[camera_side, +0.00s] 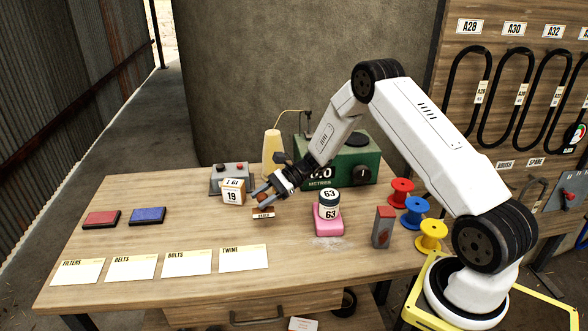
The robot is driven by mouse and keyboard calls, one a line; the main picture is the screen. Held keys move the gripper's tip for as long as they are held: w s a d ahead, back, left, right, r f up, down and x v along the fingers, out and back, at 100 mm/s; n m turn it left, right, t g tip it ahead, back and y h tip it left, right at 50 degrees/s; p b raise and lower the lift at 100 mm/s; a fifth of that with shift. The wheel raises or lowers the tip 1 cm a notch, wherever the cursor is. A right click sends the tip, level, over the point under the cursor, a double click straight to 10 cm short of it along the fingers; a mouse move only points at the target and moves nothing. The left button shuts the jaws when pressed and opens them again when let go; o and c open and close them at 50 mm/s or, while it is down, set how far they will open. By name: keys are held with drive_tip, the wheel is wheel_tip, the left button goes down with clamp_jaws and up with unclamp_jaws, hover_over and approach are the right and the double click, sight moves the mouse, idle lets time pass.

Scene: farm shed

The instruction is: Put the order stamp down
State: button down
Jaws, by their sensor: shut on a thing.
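My gripper (262,194) is at the middle of the wooden table (200,222), reaching in from the right. It is shut on a small brown stamp (264,212), which I take to be the order stamp. The stamp's pale label faces the camera, but its print is too small to read surely. The stamp looks upright and low over the table; I cannot tell whether its base touches the wood. The jaws hide part of its top.
A green metre box (345,165) and yellow cone (272,152) stand behind. Red (101,219) and blue (148,216) pads lie left, cards (187,262) in front. A pink block (327,222) and spools (412,210) stand right.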

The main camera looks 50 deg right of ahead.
drive_tip(key=shift+w+f, duration=0.2)
drive_tip(key=shift+f, duration=1.5)
drive_tip(key=shift+f, duration=0.1)
drive_tip(key=shift+c, duration=1.6)
unclamp_jaws()
drive_tip(key=shift+d, duration=0.1)
drive_tip(key=v, duration=1.2)
